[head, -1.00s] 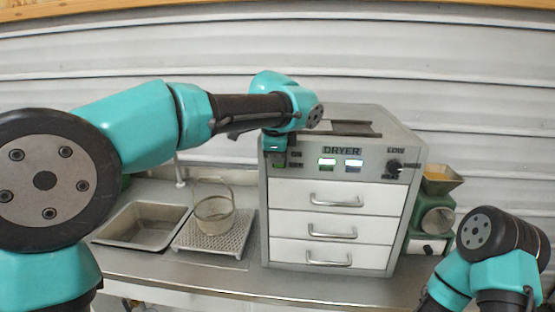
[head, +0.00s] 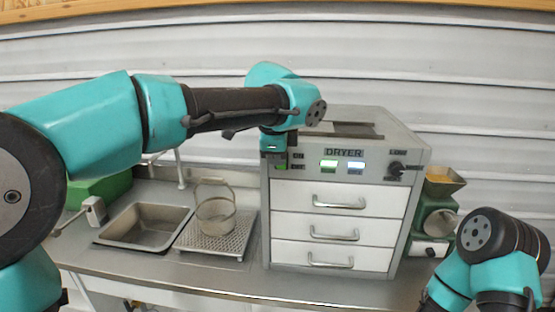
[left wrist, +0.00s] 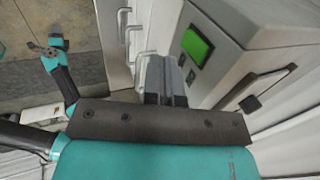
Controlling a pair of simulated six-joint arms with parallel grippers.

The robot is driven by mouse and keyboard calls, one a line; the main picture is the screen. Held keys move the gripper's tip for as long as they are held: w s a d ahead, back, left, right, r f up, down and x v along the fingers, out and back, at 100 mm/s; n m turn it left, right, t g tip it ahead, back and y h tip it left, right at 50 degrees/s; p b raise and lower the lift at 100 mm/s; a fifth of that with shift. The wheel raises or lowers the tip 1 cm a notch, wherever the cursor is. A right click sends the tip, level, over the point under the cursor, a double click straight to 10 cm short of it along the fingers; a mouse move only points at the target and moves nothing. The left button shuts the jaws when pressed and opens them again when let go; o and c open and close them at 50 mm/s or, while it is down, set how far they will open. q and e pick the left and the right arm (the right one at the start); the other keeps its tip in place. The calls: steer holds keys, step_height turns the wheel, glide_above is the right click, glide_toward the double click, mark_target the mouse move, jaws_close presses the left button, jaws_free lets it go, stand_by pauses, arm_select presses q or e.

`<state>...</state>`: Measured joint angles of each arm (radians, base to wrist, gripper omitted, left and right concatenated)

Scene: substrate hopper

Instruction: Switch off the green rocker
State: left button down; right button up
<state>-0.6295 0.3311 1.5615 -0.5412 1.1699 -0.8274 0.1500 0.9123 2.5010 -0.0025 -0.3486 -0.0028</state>
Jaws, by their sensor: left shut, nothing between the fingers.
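The green rocker (head: 282,161) is at the upper left of the dryer's front panel, beside the ON and OFF lettering. It is partly covered by my left gripper (head: 271,158) in the head view. The left wrist view shows the rocker (left wrist: 197,47) as a bright green face in a dark frame. My left gripper (left wrist: 165,72) is shut and empty there, its tips close beside the rocker; I cannot tell whether they touch. My right arm is at the lower right of the head view. A small teal gripper, seemingly my right one (left wrist: 52,50), shows in the left wrist view, too small to read.
The dryer (head: 412,185) has three drawers with handles, two lit displays (head: 342,165) and a dial (head: 395,170). A metal basin (head: 146,241) and a wire basket (head: 215,215) on a perforated tray stand left of it. A hopper (head: 443,182) stands at the right.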

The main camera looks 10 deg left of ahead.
arm_select(q)
steer(key=v, duration=0.8)
steer(key=shift+r, duration=0.3)
steer(key=shift+w, duration=0.1)
steer(key=shift+s+d+f+g, duration=0.1)
steer(key=shift+f+g, duration=0.05)
steer(key=shift+f, duration=0.25)
steer(key=shift+s+d+f+g, duration=0.1)
steer(key=shift+f+g, duration=0.05)
steer(key=shift+f, duration=0.25)
steer(key=shift+f, duration=0.1)
steer(key=w+f, duration=0.7)
steer(key=f, duration=0.2)
steer(key=shift+f, duration=0.35)
steer(key=shift+w+d, duration=0.15)
